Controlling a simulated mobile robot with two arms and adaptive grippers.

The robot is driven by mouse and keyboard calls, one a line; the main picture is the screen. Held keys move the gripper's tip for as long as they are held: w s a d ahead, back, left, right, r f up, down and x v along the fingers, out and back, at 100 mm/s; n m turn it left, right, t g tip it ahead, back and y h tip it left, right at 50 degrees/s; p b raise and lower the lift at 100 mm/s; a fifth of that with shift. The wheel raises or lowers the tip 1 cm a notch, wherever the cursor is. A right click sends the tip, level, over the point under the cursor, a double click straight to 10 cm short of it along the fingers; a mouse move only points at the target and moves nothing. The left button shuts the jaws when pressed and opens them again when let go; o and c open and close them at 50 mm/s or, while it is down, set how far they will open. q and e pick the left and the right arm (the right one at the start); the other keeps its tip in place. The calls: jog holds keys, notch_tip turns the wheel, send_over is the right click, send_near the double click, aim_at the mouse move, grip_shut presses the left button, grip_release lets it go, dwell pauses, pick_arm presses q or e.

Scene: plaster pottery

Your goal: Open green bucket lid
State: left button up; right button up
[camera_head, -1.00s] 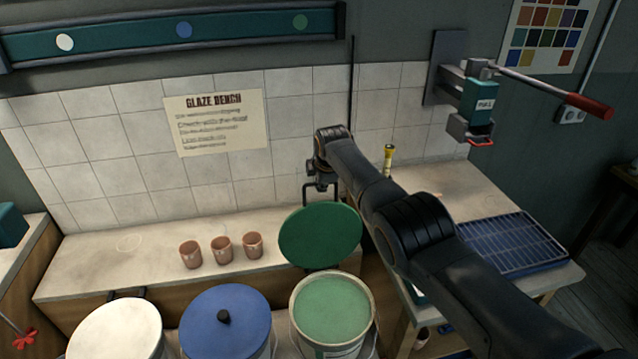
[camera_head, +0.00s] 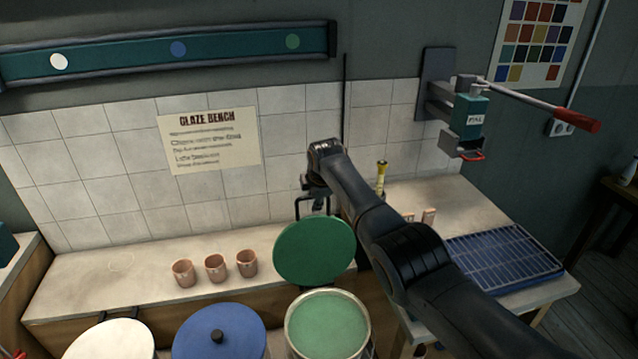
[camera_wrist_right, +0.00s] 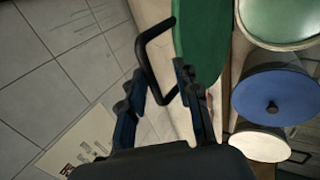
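The green bucket (camera_head: 328,325) stands at the front, its round mouth uncovered and pale green inside. Its dark green lid (camera_head: 315,250) is raised and tilted up behind the mouth; it also shows in the right wrist view (camera_wrist_right: 200,45). A black bar handle (camera_wrist_right: 148,60) shows beside the lid's face. My right gripper (camera_head: 314,200) is behind the lid, partly hidden by it. In the right wrist view the fingers (camera_wrist_right: 158,92) are spread apart, with the handle's bar near the gap; whether they touch it I cannot tell. My left gripper is in neither view.
A blue-lidded bucket (camera_head: 220,338) and a white-lidded bucket (camera_head: 112,345) stand left of the green one. Three clay cups (camera_head: 215,268) sit on the bench (camera_head: 90,285). A blue rack (camera_head: 505,262) lies at right. The tiled wall (camera_head: 290,130) is close behind the gripper.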

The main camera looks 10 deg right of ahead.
jog(key=v, duration=1.1)
jog(key=shift+s, duration=0.1)
